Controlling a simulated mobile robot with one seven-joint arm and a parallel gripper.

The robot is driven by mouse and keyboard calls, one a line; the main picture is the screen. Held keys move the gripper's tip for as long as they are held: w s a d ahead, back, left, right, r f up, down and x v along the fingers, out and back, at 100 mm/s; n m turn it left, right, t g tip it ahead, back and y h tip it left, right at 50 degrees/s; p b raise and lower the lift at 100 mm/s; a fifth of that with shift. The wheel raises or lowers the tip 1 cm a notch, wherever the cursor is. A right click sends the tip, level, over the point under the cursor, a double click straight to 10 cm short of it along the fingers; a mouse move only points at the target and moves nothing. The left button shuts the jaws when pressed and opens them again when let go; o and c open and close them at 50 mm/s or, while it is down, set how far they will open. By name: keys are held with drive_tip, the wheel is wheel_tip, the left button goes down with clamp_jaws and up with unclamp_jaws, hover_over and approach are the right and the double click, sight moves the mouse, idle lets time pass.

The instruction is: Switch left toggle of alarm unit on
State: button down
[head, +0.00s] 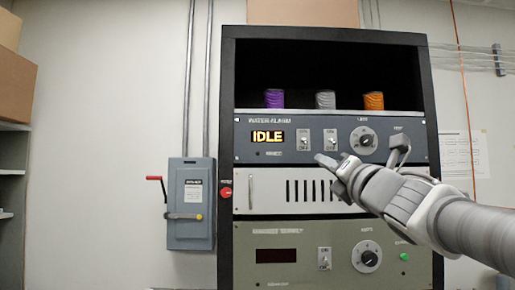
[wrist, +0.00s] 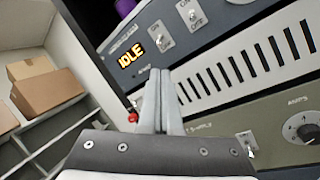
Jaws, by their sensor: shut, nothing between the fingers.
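The alarm unit (head: 290,155) is a dark blue panel in the rack, with a lit display reading IDLE (head: 267,136). Its left toggle (head: 303,141) is right of the display, and its right toggle (head: 330,140) is beside that. Both have ON/OFF plates; their lever positions are too small to tell. My gripper (head: 320,159) is shut and empty, its tips just below the toggles in the head view. In the wrist view the fingertips (wrist: 180,78) are below the left toggle (wrist: 160,42) and the right toggle (wrist: 193,14). I cannot tell whether they touch the panel.
A vented white panel (head: 270,191) and a green supply panel (head: 280,240) with a toggle and knob are below. Purple, grey and orange spools (head: 373,101) stand above the alarm unit. A grey switch box (head: 190,203) with a red handle hangs on the wall at left.

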sight(305, 142)
drive_tip(key=shift+r, duration=0.1)
idle(0.3)
drive_tip(key=p+x, duration=0.3)
drive_tip(key=x, duration=0.7)
drive_tip(key=shift+r+p, duration=0.2)
drive_tip(key=shift+p, duration=0.35)
drive_tip(key=shift+s+g+p, duration=0.1)
drive_tip(key=shift+g+p, duration=0.2)
drive_tip(key=shift+p, duration=0.05)
drive_tip(key=shift+s+r+g+p, duration=0.2)
drive_tip(key=shift+g+p, duration=0.2)
drive_tip(key=shift+p, duration=0.85)
